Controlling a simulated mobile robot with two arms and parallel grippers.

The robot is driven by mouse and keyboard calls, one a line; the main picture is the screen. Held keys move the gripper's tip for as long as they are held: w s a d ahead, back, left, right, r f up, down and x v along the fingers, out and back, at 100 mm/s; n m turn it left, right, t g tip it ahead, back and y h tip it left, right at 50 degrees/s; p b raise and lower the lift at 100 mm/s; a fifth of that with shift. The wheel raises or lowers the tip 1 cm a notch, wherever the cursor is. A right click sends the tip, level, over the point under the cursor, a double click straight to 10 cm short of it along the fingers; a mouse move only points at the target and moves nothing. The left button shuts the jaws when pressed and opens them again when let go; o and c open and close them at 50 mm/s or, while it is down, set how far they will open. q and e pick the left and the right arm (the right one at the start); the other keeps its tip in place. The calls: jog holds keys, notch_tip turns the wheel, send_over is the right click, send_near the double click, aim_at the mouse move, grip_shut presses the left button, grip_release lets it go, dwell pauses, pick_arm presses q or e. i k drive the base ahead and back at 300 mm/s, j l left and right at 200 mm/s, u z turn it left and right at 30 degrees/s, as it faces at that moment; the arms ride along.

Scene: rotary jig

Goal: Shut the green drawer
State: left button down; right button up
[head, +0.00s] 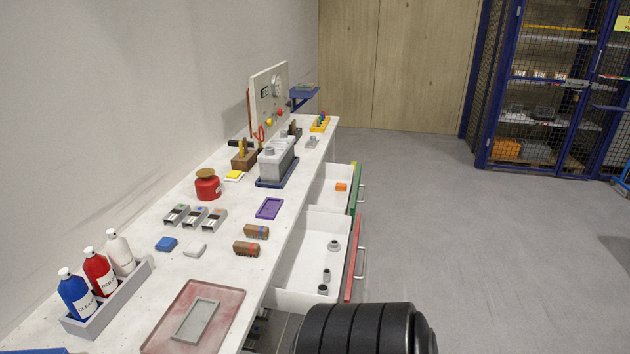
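The green drawer (353,201) is open, pulled out from the right side of the long white workbench at its far part. Its green front with a pale bar handle faces right. An orange block (341,187) lies inside its white tray. The red drawer (350,275), nearer to me, is also open, with a red front, a pale handle and a few small grey and dark round parts inside. Neither of my grippers is in view.
The workbench (229,257) holds bottles in a grey rack, a red tray, brown blocks and a grey battery-like box. A black ribbed rounded shape fills the bottom centre. The grey floor (450,230) right of the drawers is clear. A blue mesh cage stands at the back right.

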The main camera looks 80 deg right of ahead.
aim_at(322, 197)
jog(key=k+l+z, duration=0.1)
jog(key=z, duration=1.85)
jog(key=l+z, duration=0.15)
jog(key=l, duration=0.2)
jog(key=i+l+z, duration=0.15)
jog(key=l, duration=0.2)
jog(key=i+l+z, duration=0.15)
jog(key=l, duration=0.2)
jog(key=u, duration=0.45)
jog(key=i+l, duration=0.05)
